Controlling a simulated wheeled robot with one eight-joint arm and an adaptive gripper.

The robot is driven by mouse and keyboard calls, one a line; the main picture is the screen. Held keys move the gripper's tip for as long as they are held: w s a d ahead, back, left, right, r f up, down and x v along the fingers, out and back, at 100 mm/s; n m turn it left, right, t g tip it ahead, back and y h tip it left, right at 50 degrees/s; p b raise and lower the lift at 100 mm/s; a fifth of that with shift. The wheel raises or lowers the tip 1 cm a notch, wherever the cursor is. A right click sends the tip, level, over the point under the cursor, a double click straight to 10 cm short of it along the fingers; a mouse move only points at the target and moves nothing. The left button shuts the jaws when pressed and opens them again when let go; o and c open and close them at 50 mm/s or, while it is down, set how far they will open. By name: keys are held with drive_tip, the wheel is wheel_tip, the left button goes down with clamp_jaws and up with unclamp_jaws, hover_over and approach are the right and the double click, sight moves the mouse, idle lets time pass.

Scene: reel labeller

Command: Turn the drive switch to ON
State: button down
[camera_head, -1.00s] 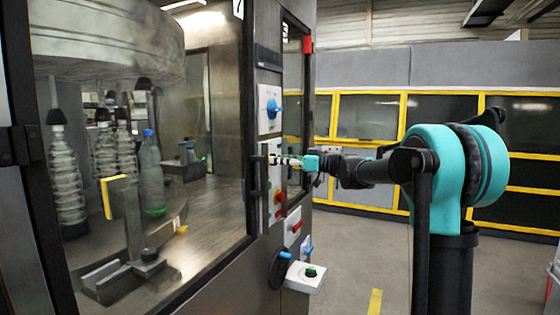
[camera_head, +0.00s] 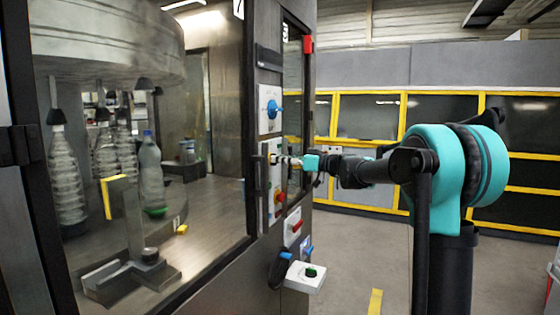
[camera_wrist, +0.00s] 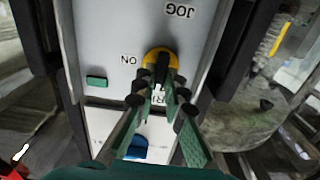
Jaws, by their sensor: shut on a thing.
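The drive switch (camera_wrist: 160,60) has a yellow ring and a black handle on a light grey panel in the wrist view. An ON label is to the left of it and a JOG label is above and right. A third label below is partly hidden by the fingers. My gripper (camera_wrist: 162,90) has its fingers around the black handle and is shut on it. The handle looks roughly upright in this view; its exact setting is hard to tell. In the head view my gripper (camera_head: 298,162) reaches the machine's panel from the right and covers most of the switch.
A blue knob (camera_head: 273,109) is above on the machine front. A red button (camera_head: 279,197) and a white box with a green button (camera_head: 311,272) are below. A green button (camera_wrist: 97,82) sits left of the switch. Bottles (camera_head: 151,170) stand behind the glass.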

drive_tip(key=shift+w+d+f+m, duration=0.1)
drive_tip(key=shift+m, duration=4.2)
drive_tip(key=shift+w+f+m, duration=0.1)
drive_tip(key=shift+m, duration=4.2)
drive_tip(key=c, duration=1.6)
unclamp_jaws()
drive_tip(key=shift+d, duration=0.15)
drive_tip(key=v, duration=1.1)
drive_tip(key=shift+s+d, duration=0.15)
drive_tip(key=shift+d, duration=0.2)
